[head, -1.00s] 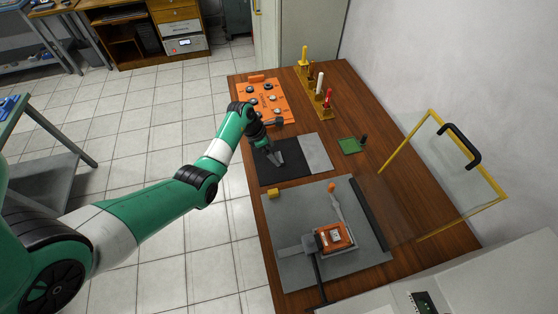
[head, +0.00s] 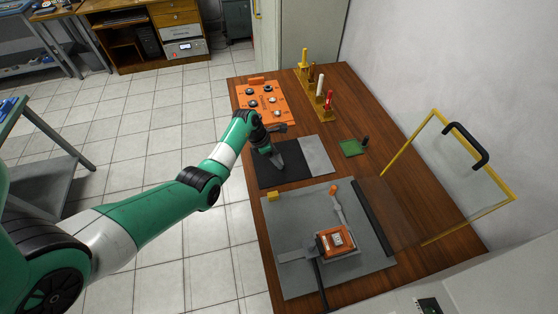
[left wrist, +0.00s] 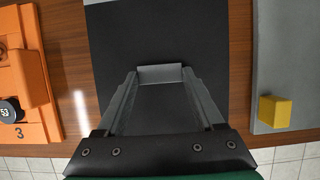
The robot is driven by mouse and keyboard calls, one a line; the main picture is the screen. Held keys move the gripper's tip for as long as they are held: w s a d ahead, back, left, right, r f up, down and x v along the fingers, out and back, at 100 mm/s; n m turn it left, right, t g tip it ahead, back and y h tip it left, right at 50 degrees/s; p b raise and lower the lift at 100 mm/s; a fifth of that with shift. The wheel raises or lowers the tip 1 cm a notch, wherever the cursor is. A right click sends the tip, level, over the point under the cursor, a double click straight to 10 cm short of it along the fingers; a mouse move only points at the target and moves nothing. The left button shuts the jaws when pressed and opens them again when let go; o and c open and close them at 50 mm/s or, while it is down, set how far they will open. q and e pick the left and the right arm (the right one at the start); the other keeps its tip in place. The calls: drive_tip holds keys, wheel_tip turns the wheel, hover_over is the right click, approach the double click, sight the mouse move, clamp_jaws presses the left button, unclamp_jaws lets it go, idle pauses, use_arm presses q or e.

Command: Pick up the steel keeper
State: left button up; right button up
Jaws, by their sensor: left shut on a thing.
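The steel keeper (left wrist: 160,74) is a small grey bar in the left wrist view, spanning the space between my fingertips. My left gripper (left wrist: 160,78) is shut on it, one finger at each end. In the head view my left gripper (head: 281,174) points down over the black mat (head: 294,180), and the keeper cannot be made out there. Whether the keeper still touches the mat is unclear. My right gripper is not in view.
An orange board (head: 279,116) with round pieces lies beyond the mat. A grey plate (head: 290,218) with an orange-topped fixture (head: 335,240) and a yellow block (head: 272,196) is nearer. A yellow-framed clear panel (head: 452,172) stands at right. A small green plate (head: 352,148) lies right of the mat.

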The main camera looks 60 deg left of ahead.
use_arm(q)
drive_tip(key=shift+r+p, duration=0.35)
drive_tip(key=shift+r, duration=0.2)
wheel_tip(320, 180, up, 3)
drive_tip(key=shift+f+p, duration=0.1)
drive_tip(key=shift+p, duration=0.8)
drive_tip(key=s+d+r+p, duration=0.7)
drive_tip(key=s+d+r, duration=0.2)
drive_tip(key=s, duration=0.1)
drive_tip(key=shift+s+p, duration=0.25)
drive_tip(key=shift+p, duration=0.1)
